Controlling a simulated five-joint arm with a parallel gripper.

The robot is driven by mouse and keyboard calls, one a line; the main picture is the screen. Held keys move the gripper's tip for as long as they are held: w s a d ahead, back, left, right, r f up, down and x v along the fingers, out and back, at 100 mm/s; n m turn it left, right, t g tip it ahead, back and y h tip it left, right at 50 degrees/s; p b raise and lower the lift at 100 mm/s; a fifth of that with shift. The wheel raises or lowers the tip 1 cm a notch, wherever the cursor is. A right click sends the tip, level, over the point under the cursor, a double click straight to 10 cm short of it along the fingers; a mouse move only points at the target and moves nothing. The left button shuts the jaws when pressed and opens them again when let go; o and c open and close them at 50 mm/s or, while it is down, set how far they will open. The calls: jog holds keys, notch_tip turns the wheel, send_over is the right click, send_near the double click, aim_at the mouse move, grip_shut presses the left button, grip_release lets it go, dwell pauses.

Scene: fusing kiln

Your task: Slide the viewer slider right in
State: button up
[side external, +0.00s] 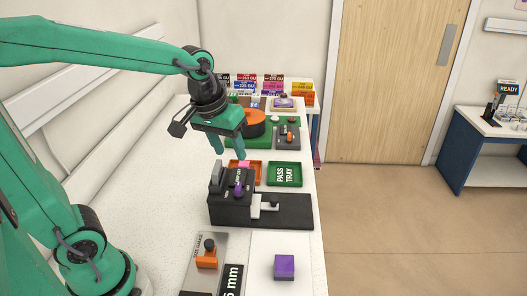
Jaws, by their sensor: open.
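A black boxy device (226,208), which looks like the viewer, stands on the white table with a low black base reaching out to its right. A pale slider (256,208) with a dark knob sticks out of its right side over that base. How deep the slider sits inside is hidden by the housing. A purple knob is on the front of the device. My gripper (230,152) points down with its two green fingers apart and empty. In the picture it is above and behind the device, clear of the slider.
An orange tray (259,176) and a green pass tray (285,174) lie behind the device. In front are a grey plate with an orange handle (207,260) and a purple block (284,266) on a white sheet. An orange round thing (254,123) and coloured boxes stand farther back.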

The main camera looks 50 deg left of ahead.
jog(key=s+r+m+t, duration=0.1)
jog(key=s+m+t, duration=0.1)
jog(key=s, duration=0.8)
jog(key=shift+a+m, duration=0.35)
jog(key=shift+m, duration=0.45)
jog(key=shift+s, duration=0.1)
jog(key=w+f+n+g, duration=0.3)
jog(key=w+n, duration=0.2)
jog(key=w, duration=0.8)
jog(key=w+f+n, duration=0.1)
jog(key=w+f, duration=0.2)
jog(key=w+d+f+n+g, duration=0.1)
jog(key=w+f, duration=0.2)
jog(key=f, duration=0.1)
jog(key=w+d+f+n+g, duration=0.1)
jog(key=w+f, duration=0.2)
jog(key=w, duration=0.1)
jog(key=shift+f+n, duration=0.15)
jog(key=shift+n, duration=0.25)
